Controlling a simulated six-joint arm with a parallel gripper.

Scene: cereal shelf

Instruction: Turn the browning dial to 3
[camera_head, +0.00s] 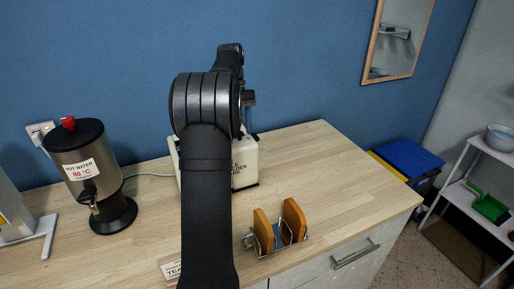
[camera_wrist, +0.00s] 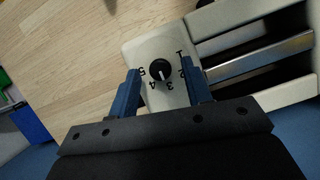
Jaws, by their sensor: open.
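The black browning dial (camera_wrist: 160,70) sits on the toaster's pale end panel, with numbers 1 to 5 printed around it, in the wrist view. Its white mark points down in the picture, toward the 3 side; I cannot tell exactly where it stops. My gripper (camera_wrist: 160,72) is open, its two blue fingers on either side of the dial, with visible gaps to it. The cream toaster (camera_head: 245,165) stands on the counter in the head view, largely hidden behind my arm; the dial is hidden there. Its slots and a metal strip (camera_wrist: 268,62) show in the wrist view.
A hot water dispenser (camera_head: 88,165) stands left on the wooden counter (camera_head: 325,170). Counter right of the toaster is clear.

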